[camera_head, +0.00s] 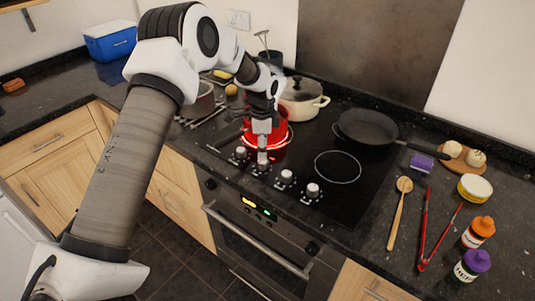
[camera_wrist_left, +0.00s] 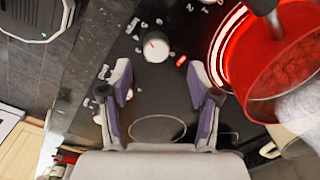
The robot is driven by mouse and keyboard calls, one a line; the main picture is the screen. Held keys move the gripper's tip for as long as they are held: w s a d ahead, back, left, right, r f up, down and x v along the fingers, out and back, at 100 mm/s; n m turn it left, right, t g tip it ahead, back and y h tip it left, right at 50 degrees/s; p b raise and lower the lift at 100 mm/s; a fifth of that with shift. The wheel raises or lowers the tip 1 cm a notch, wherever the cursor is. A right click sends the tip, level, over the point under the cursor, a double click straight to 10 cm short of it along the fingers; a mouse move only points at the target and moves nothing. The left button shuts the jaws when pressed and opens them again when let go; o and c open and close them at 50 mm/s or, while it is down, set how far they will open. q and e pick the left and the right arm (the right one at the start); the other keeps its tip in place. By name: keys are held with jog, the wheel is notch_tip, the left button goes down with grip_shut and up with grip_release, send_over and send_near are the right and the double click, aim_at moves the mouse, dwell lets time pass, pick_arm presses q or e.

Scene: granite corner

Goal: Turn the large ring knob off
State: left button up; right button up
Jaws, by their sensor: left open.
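A row of several white-topped knobs stands along the front of the black cooktop (camera_head: 345,190). One knob (camera_head: 263,160) is directly under my left gripper (camera_head: 263,147), which points down at it. In the left wrist view a white knob (camera_wrist_left: 157,47) with a red mark lies between and just past the fingertips of the open gripper (camera_wrist_left: 160,72). A small red light (camera_wrist_left: 181,60) glows beside it. A large ring (camera_wrist_left: 222,42) glows red around the base of a red pot (camera_wrist_left: 290,65). Whether the fingers touch the knob is unclear. My right gripper is out of view.
The red pot (camera_head: 280,128) stands close behind the gripper, with a cream lidded pot (camera_head: 300,104) behind it. A black frying pan (camera_head: 366,127) sits at the back right. A wooden spoon (camera_head: 398,212) and red tongs (camera_head: 424,235) lie on the right counter.

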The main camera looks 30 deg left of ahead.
aim_at(261, 162)
pick_arm(q)
jog(key=shift+s+f+p, duration=0.45)
jog(key=shift+s+f, duration=0.45)
jog(key=shift+f, duration=0.3)
jog(key=f, duration=0.1)
jog(key=w+f, duration=0.1)
jog(key=f, duration=0.1)
jog(key=shift+w, duration=0.25)
jog(key=shift+w+a+f, duration=0.1)
jog(key=shift+w+f, duration=0.1)
jog(key=shift+f, duration=0.1)
jog(key=shift+s+r, duration=0.25)
jog(key=shift+c, duration=0.3)
jog(key=shift+s+r, duration=0.1)
jog(key=shift+s, duration=0.1)
jog(key=c, duration=1.1)
